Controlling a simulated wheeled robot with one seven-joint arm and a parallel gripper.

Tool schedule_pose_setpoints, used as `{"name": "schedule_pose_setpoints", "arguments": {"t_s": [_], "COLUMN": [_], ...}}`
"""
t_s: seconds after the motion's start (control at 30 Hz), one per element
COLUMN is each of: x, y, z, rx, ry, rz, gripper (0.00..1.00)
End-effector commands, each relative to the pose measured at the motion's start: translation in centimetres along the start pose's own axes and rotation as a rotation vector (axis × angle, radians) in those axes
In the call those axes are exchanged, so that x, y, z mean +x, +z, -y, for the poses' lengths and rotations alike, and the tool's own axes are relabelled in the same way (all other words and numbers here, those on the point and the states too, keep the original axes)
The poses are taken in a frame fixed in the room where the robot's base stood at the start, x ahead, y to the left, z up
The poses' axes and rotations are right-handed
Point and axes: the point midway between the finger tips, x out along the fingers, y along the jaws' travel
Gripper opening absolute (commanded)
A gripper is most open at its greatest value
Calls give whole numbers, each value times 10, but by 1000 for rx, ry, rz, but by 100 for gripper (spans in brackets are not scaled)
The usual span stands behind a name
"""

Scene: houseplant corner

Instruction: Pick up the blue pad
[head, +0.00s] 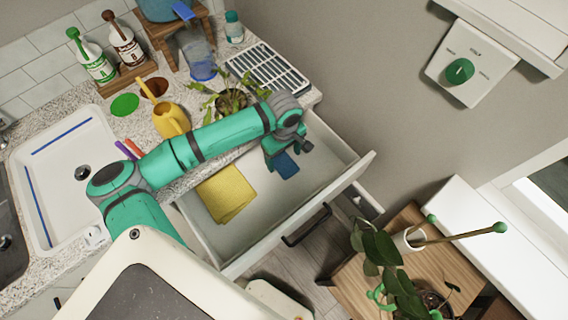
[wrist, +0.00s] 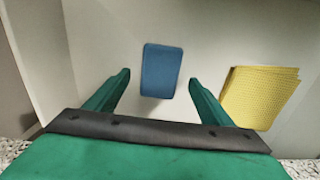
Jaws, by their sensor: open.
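The blue pad (head: 286,165) lies on the floor of the open drawer (head: 265,225), right of the yellow cloth. In the wrist view the blue pad (wrist: 161,71) shows flat, just beyond and between my fingertips. My gripper (head: 275,153) reaches down into the drawer and hides part of the pad in the head view. In the wrist view my gripper (wrist: 157,82) is open, with nothing between its fingers. I cannot tell how high the fingertips are above the pad.
A folded yellow cloth (head: 227,194) lies in the drawer; it also shows in the wrist view (wrist: 258,97). The drawer walls surround the pad. A potted plant (head: 232,100) and a drying rack (head: 267,72) stand on the counter behind. A wooden stool (head: 355,285) with plants stands right of the drawer.

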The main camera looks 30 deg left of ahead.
Motion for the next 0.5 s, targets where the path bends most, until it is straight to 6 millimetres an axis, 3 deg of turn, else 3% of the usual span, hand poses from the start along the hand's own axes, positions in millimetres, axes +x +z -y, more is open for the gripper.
{"name": "schedule_pose_setpoints", "arguments": {"t_s": [0.2, 0.5], "x": [23, 28], "y": [1, 0], "z": [1, 2], "rx": [-3, -2], "ry": [0, -1], "rz": [3, 0], "gripper": [75, 75]}}
